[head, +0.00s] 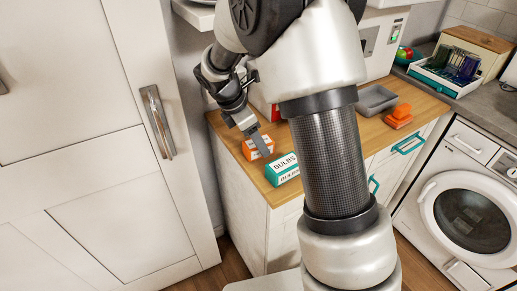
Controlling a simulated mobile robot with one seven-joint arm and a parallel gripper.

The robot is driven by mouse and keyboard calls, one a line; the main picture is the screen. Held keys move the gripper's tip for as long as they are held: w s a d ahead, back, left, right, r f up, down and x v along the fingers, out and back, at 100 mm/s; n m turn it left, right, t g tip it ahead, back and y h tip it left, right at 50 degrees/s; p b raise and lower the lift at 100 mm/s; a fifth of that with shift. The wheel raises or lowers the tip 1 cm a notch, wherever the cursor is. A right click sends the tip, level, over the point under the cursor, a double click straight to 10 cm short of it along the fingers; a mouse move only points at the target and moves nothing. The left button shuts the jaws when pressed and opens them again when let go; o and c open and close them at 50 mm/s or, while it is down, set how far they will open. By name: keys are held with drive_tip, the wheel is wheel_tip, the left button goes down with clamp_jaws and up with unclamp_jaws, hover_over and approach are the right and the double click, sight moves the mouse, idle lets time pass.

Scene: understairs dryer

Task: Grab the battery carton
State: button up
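An orange carton (249,152) with a white label sits on the wooden counter; its text is too small to read, so I cannot confirm it is the battery carton. A teal and white carton marked "BULBS" (283,168) sits just in front of it to the right. My gripper (262,146) points down at the orange carton, with a grey finger overlapping it in the view. I cannot tell whether it touches the carton or how far apart the fingers are.
A red box (264,105) is partly hidden behind my arm. A grey tray (375,99) and an orange object (399,117) are farther right on the counter (345,139). A tall white cabinet (95,150) stands left; a washing machine (468,215) stands right.

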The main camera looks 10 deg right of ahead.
drive_tip(key=shift+x, duration=0.95)
drive_tip(key=c, duration=1.3)
drive_tip(key=shift+r, duration=0.1)
